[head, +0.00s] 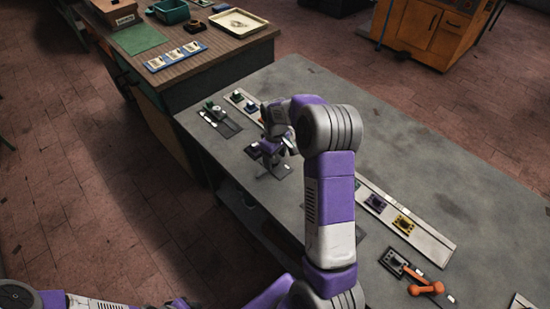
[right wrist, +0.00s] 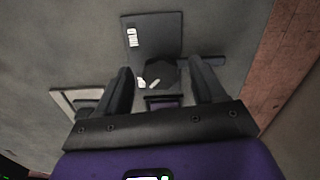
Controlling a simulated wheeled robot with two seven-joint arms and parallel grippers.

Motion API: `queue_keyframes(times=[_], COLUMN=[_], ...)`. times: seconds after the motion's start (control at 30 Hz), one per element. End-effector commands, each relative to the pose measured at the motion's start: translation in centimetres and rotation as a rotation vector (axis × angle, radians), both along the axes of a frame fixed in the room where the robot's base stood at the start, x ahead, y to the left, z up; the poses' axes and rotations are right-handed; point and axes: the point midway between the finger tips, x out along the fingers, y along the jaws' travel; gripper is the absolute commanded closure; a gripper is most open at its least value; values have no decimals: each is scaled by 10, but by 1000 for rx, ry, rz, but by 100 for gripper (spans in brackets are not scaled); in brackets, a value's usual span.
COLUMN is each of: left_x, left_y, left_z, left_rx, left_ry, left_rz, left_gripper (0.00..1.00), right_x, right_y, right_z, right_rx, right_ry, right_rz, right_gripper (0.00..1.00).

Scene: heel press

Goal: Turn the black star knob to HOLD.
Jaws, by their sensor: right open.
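The black star knob (right wrist: 162,72) shows in the right wrist view on a dark grey plate (right wrist: 165,27) with a small white label. Small white marks lie at the knob's near edge; I cannot read any setting. My right gripper (right wrist: 161,66) is open, with one finger on each side of the knob in that view; I cannot tell whether either touches it. In the head view my right gripper (head: 268,158) is low over the grey bench, and the plate (head: 281,171) shows beside it, with the knob hidden there. My left gripper is out of view.
A wooden-topped cabinet (head: 205,62) adjoins.

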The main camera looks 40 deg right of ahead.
Motion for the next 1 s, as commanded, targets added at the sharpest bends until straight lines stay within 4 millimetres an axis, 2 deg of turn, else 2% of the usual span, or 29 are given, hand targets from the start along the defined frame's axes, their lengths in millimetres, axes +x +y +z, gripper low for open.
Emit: queue_keyframes(times=[0.23, 0.6, 0.7, 1.0], left_x=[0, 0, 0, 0], left_y=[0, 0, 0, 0], left_z=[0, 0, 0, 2], left_rx=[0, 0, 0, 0], left_ry=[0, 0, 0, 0], left_rz=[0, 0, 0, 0], left_gripper=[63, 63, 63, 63], right_x=[0, 0, 0, 4], right_y=[0, 0, 0, 4], right_z=[-1, 0, 0, 0], right_rx=[0, 0, 0, 0], right_ry=[0, 0, 0, -1], right_rz=[0, 0, 0, -12], right_gripper=[31, 88, 100, 100])
